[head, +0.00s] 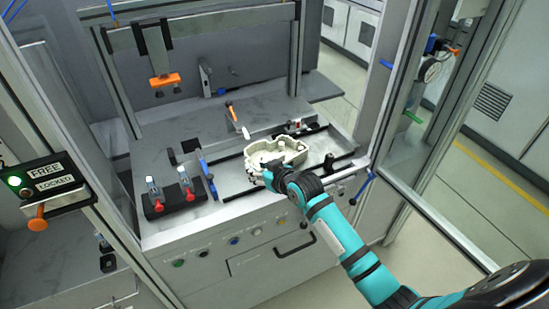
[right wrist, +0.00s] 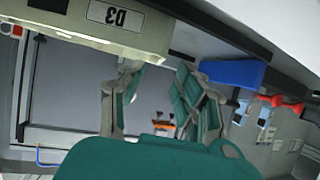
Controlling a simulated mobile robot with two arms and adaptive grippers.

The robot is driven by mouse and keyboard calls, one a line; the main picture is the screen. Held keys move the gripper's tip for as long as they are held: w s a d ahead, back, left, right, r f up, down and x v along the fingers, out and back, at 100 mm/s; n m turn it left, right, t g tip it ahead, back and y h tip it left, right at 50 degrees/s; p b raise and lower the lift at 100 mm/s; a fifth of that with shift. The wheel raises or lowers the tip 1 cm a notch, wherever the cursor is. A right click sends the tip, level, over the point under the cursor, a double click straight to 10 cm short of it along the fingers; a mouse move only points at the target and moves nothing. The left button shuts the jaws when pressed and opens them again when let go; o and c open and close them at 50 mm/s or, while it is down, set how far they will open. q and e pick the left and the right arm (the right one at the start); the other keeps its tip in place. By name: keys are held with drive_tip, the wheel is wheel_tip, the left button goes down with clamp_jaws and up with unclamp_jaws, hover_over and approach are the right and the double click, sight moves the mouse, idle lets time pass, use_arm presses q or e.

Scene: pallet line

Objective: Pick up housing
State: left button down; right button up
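The housing (head: 291,150) is a cream, open-topped casting. It sits between dark rails on the work surface of the station in the head view. Part of it, marked D3, shows at the upper left of the right wrist view (right wrist: 90,28). My right gripper (head: 266,174) is at the housing's near side in the head view, and the arm hides some of that edge. In the right wrist view its green-padded fingers (right wrist: 158,98) stand apart with nothing between them. I cannot tell whether a finger touches the housing. My left gripper is not in view.
A black holder (head: 172,205) with two red-based parts stands left of the housing, beside a blue-handled tool (head: 207,172). A hammer-like tool (head: 237,120) lies behind. A FREE/LOCKED panel (head: 48,182) is at far left. A frame post (head: 392,80) rises at right.

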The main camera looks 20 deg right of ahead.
drive_tip(key=shift+p+x, duration=0.55)
drive_tip(key=shift+x, duration=2.15)
drive_tip(key=shift+r, duration=0.1)
drive_tip(key=shift+d, duration=0.1)
drive_tip(key=shift+c, duration=0.2)
clamp_jaws()
